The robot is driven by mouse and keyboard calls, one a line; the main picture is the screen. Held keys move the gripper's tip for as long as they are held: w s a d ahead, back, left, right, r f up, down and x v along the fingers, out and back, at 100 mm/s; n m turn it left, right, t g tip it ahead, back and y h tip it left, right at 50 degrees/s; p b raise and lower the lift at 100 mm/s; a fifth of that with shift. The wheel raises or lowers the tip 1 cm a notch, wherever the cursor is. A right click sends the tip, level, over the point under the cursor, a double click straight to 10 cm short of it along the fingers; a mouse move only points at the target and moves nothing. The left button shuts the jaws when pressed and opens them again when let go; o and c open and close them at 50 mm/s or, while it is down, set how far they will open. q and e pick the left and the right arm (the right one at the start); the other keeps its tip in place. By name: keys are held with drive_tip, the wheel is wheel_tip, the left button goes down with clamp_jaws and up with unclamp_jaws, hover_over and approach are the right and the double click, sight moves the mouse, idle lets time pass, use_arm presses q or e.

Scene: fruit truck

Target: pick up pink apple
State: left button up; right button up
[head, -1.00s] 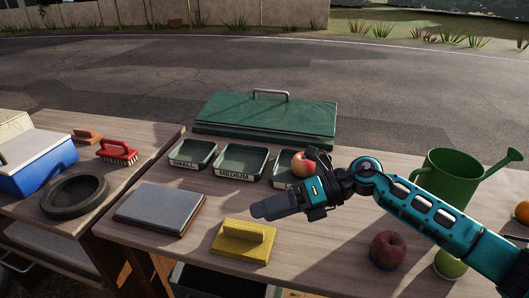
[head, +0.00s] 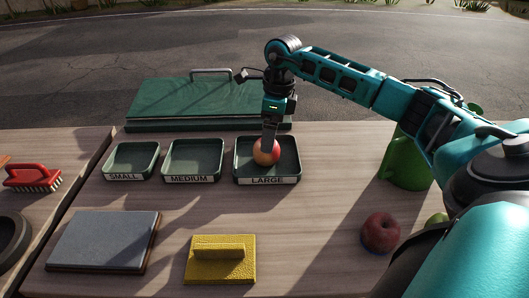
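A pink-red apple with a yellowish patch (head: 266,152) sits in the tray marked LARGE (head: 296,172). My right gripper (head: 268,138) points straight down onto this apple from above, with its fingers at the apple's top. The fingers are seen edge-on, so I cannot tell whether they are open or shut on it. A second, darker pinkish-red apple (head: 380,232) stands on the table at the front right, apart from the gripper. My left gripper is not in view.
Trays marked SMALL (head: 130,160) and MEDIUM (head: 193,160) are empty. A green lidded case (head: 170,100) stands behind them. A yellow block with a handle (head: 220,270), a grey slab (head: 105,240) and a green watering can (head: 402,165) are also on the table. My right arm covers the right side.

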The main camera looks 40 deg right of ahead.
sight(262, 159)
drive_tip(key=f, duration=0.4)
drive_tip(key=w+f, duration=0.1)
drive_tip(key=f, duration=0.1)
drive_tip(key=shift+a+f, duration=0.3)
drive_tip(key=shift+r, duration=0.1)
drive_tip(key=c, duration=1.1)
